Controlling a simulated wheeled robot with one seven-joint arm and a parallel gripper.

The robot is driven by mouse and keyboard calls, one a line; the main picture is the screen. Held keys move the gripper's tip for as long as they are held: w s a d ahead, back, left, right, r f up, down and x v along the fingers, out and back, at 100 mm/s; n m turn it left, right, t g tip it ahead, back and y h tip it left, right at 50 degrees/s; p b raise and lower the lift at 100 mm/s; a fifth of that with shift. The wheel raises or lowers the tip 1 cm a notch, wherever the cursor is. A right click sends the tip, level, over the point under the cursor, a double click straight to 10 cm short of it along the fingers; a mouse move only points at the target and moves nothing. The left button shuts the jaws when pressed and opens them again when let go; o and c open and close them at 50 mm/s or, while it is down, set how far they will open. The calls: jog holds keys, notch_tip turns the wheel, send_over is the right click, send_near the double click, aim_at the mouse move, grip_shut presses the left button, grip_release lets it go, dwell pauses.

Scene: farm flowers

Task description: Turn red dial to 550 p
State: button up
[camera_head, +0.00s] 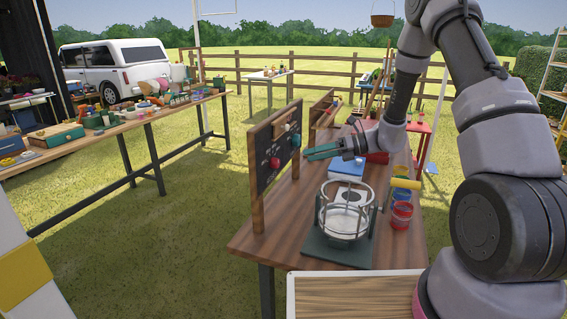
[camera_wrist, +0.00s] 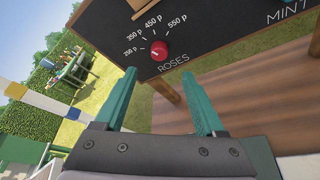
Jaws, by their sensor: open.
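The red dial (camera_head: 274,163) sits on an upright blackboard (camera_head: 266,150) with a wooden frame. In the wrist view the red dial (camera_wrist: 160,50) is above the label ROSES, with marks 250 p, 350 p, 450 p and 550 p fanned around it. A small pale mark shows on the dial's left side, seemingly towards 250 p. My gripper (camera_head: 312,152) points left at the board in the head view. In the wrist view my gripper (camera_wrist: 165,76) is open and empty, its green fingers apart and short of the dial, which lies beyond the gap between the tips.
A green dial (camera_head: 296,141) and a whitish knob (camera_head: 287,127) are also on the board. A blue box (camera_head: 347,167), a round metal-framed stand (camera_head: 343,210) and coloured jars (camera_head: 401,214) stand on the wooden table (camera_head: 275,229). The tabletop between board and stand is clear.

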aim_at(279, 163)
jog(key=x, duration=1)
jog(key=shift+a, duration=0.15)
grip_shut()
jog(key=shift+f, duration=0.1)
jog(key=m+g+y, duration=0.1)
jog(key=m, duration=0.2)
jog(key=shift+w+f, duration=0.1)
jog(key=shift+f, duration=0.05)
jog(key=m+y, duration=0.1)
jog(key=m, duration=0.1)
jog(key=m+y, duration=0.1)
jog(key=m, duration=0.2)
jog(key=shift+f+g, duration=0.2)
jog(key=shift+g, duration=0.2)
